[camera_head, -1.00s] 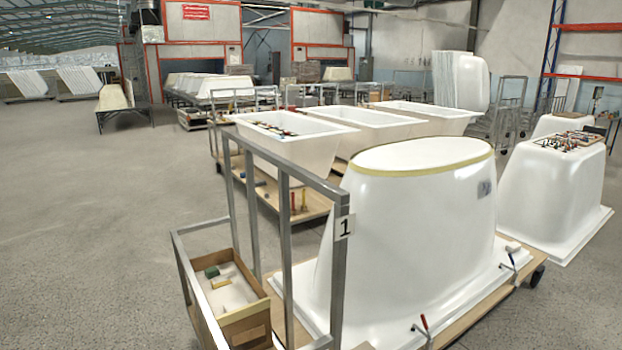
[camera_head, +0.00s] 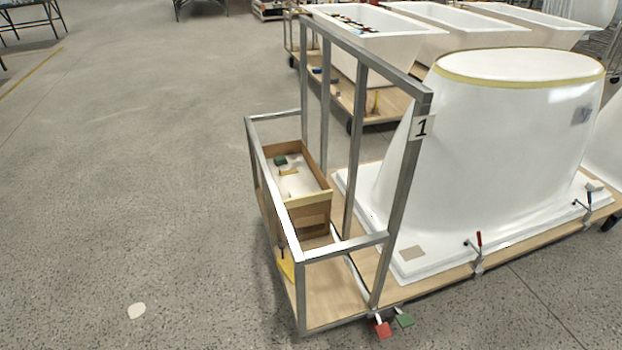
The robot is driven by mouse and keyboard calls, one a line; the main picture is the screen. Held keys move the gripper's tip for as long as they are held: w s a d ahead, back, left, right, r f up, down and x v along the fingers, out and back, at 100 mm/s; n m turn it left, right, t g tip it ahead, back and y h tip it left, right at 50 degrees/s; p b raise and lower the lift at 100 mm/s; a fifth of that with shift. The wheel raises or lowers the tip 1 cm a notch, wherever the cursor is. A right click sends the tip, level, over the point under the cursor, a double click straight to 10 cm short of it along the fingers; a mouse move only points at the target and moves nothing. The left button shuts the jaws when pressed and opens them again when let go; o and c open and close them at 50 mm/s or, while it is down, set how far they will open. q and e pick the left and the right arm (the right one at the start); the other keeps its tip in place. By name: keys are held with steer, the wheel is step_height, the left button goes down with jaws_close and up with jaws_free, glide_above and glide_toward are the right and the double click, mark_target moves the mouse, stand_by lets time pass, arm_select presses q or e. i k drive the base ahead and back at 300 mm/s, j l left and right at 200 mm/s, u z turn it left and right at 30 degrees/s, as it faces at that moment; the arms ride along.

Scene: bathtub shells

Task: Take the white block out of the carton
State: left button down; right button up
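An open brown carton (camera_head: 312,218) stands inside the metal end frame of the cart. A green block (camera_head: 280,160) and a small yellowish piece (camera_head: 289,172) are in it. White material (camera_head: 298,186) covers much of its inside; I cannot tell whether this is the white block or a lining. Neither of my grippers is in view.
Grey rails (camera_head: 275,215) surround the carton. More tubs (camera_head: 375,35) are behind. The floor (camera_head: 130,170) at left is mostly clear.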

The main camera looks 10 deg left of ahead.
mark_target(305, 190)
steer(key=i+j, duration=0.25)
steer(key=j, duration=0.2)
steer(key=i+j, duration=0.25)
steer(key=j, duration=0.15)
steer(key=i+j, duration=0.25)
steer(key=j, duration=0.2)
steer(key=i+j, duration=0.25)
steer(key=j, duration=0.2)
steer(key=i+j, duration=0.25)
steer(key=j, duration=0.15)
steer(key=u, duration=0.05)
